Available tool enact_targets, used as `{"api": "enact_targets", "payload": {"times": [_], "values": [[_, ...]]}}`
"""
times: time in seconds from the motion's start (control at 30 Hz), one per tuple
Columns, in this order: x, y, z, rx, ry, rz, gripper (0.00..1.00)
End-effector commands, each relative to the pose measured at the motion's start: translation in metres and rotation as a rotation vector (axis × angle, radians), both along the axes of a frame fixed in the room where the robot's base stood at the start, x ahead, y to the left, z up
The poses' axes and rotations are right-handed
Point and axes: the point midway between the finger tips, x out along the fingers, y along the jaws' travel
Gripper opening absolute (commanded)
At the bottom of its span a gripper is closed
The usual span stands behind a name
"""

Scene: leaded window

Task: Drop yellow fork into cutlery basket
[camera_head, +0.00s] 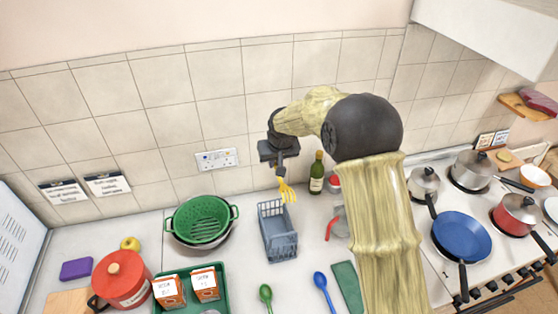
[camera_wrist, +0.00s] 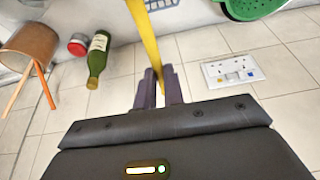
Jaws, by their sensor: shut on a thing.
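The yellow fork (camera_head: 287,191) hangs tines down from my gripper (camera_head: 281,168) in the head view. In the wrist view my gripper (camera_wrist: 159,88) is shut on the fork (camera_wrist: 147,38), which runs up out of the top of the picture. The cutlery basket (camera_head: 279,241) is a grey-blue open crate on the worktop. In the head view the fork's tines show just above the basket's far end; their exact height over it is hard to tell. Only a small part of the basket (camera_wrist: 158,4) shows at the top edge of the wrist view.
A green colander (camera_head: 203,219) stands left of the basket. A wine bottle (camera_head: 317,174) and a red-handled item (camera_head: 332,228) are to its right. Green (camera_head: 266,294) and blue (camera_head: 323,290) spoons lie in front. The tiled wall (camera_head: 220,110) rises behind.

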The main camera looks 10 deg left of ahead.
Motion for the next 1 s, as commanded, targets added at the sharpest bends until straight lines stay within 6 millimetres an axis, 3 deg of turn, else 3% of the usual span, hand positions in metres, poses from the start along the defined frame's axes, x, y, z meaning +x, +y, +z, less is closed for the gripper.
{"api": "enact_targets", "payload": {"times": [0.37,0.8,1.0], "values": [[0.000,-0.001,-0.007,-0.001,0.001,-0.002,0.00],[0.000,-0.001,-0.053,0.000,0.000,-0.001,0.00],[0.000,-0.001,-0.060,0.000,-0.001,-0.001,0.00]]}}
